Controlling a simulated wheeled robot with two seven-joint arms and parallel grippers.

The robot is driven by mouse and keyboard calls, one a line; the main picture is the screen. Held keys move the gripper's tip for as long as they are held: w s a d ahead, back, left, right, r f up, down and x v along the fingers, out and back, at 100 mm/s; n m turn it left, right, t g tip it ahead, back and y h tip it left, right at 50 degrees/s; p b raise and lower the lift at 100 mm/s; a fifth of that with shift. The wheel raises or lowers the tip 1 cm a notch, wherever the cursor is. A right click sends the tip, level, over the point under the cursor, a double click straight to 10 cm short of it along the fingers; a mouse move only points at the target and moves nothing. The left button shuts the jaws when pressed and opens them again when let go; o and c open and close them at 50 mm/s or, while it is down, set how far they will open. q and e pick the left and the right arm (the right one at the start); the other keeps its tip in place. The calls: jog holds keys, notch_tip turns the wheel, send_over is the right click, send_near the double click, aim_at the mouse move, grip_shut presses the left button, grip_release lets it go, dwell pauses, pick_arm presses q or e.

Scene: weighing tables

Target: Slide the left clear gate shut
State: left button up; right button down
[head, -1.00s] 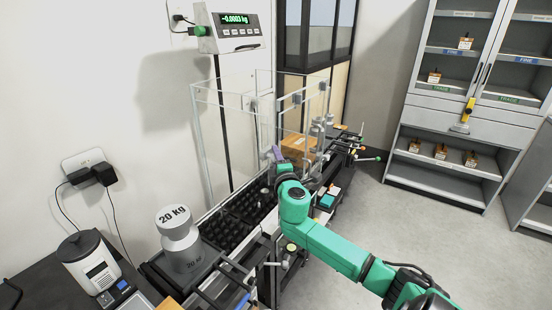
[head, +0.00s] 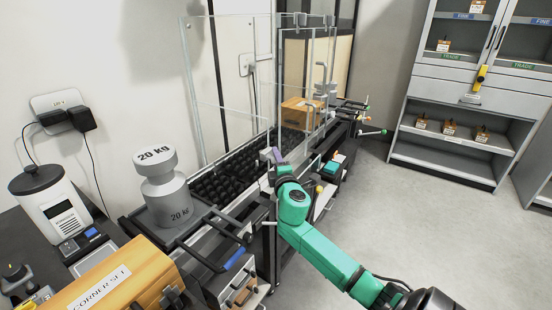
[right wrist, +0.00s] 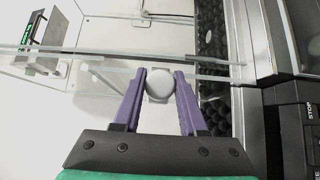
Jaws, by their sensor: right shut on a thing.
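The clear gate (head: 292,90) is an upright see-through panel beside the roller bed in the head view. Its overlap with the other clear panels makes its edges hard to tell apart. My right gripper (head: 270,157) is low by its near end. In the right wrist view the purple fingers (right wrist: 159,88) are shut on a round grey knob (right wrist: 159,82), with a clear panel edge (right wrist: 105,53) running across behind it. In the head view the knob is hidden by the gripper. My left gripper is not in view.
A cardboard box (head: 300,112) sits farther along the bed. A wooden corner set case (head: 115,280) is at the near left. Open floor lies right, before a grey cabinet (head: 450,120).

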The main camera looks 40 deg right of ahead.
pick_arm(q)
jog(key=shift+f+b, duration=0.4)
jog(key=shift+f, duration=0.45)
pick_arm(e)
jog(key=shift+f, duration=1)
jog(key=shift+c, duration=2.3)
grip_release()
jog(key=shift+f, duration=0.1)
jog(key=shift+s+a, duration=0.1)
jog(key=shift+s, duration=0.05)
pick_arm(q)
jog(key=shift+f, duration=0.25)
pick_arm(e)
jog(key=v, duration=1.4)
